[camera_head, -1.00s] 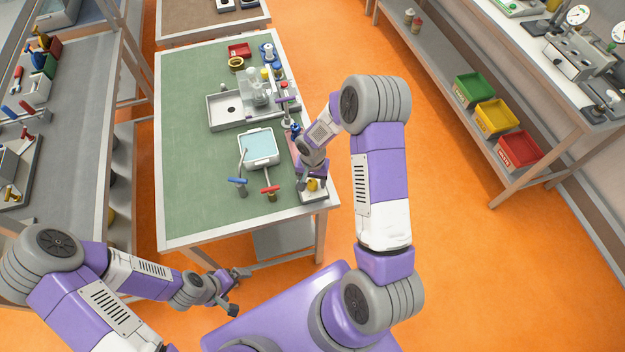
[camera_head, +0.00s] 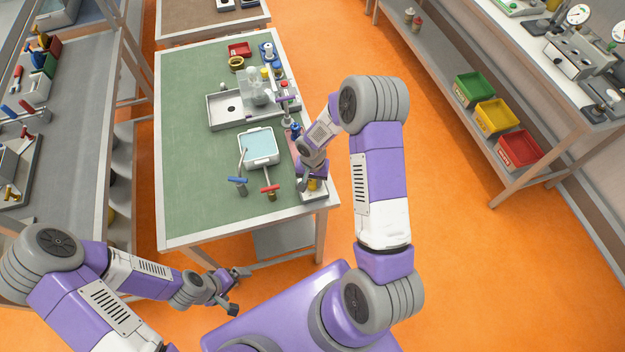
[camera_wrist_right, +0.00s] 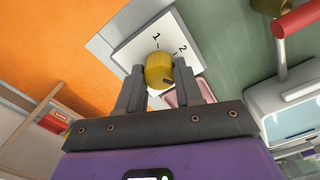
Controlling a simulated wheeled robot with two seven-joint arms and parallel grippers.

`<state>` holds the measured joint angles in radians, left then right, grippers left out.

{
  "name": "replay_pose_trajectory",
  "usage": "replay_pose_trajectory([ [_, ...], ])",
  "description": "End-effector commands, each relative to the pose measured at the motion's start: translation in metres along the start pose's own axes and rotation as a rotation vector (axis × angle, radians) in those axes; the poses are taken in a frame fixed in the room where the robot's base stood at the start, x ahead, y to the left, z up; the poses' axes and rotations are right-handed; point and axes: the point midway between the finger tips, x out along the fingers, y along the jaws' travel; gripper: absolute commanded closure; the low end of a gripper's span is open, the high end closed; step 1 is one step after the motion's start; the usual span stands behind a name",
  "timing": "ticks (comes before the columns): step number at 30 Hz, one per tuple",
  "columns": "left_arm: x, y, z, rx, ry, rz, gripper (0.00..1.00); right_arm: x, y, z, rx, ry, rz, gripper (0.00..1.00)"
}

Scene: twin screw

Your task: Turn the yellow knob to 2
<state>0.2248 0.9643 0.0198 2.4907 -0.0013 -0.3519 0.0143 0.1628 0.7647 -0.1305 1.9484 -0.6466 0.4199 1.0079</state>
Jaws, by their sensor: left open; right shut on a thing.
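The yellow knob (camera_wrist_right: 158,70) sits on a white dial plate (camera_wrist_right: 133,47) marked 1 and 2 in the right wrist view. In the head view the knob (camera_head: 313,185) is near the table's front right corner, partly covered by my gripper. My right gripper (camera_wrist_right: 159,80) is shut on the knob, with one finger on each side of it. I cannot tell which number the knob points to. My left gripper (camera_head: 235,290) is open and empty, low in front of the table.
A blue-handled valve (camera_head: 238,183) and a red-handled valve (camera_head: 270,190) stand left of the knob. Behind them is a basin (camera_head: 243,152) with pale blue content. A grey tray (camera_head: 215,112) with glassware lies farther back. The table's left side (camera_head: 185,170) is clear.

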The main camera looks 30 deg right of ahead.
Motion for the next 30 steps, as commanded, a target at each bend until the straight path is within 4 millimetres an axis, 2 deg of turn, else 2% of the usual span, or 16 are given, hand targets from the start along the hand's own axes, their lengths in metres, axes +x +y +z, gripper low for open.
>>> replay_pose_trajectory([
  [8,0.012,-0.004,-0.001,0.0,0.0,0.0,0.03,0.002,-0.001,0.0,-0.145,0.001,-0.001,0.95],
  [18,0.029,-0.011,-0.001,0.0,0.0,0.0,0.03,0.002,-0.001,0.0,-0.455,0.0,0.0,0.95],
  [30,0.041,-0.015,-0.002,0.0,0.0,0.0,0.03,0.001,-0.001,0.001,-0.801,-0.001,0.0,0.95],
])
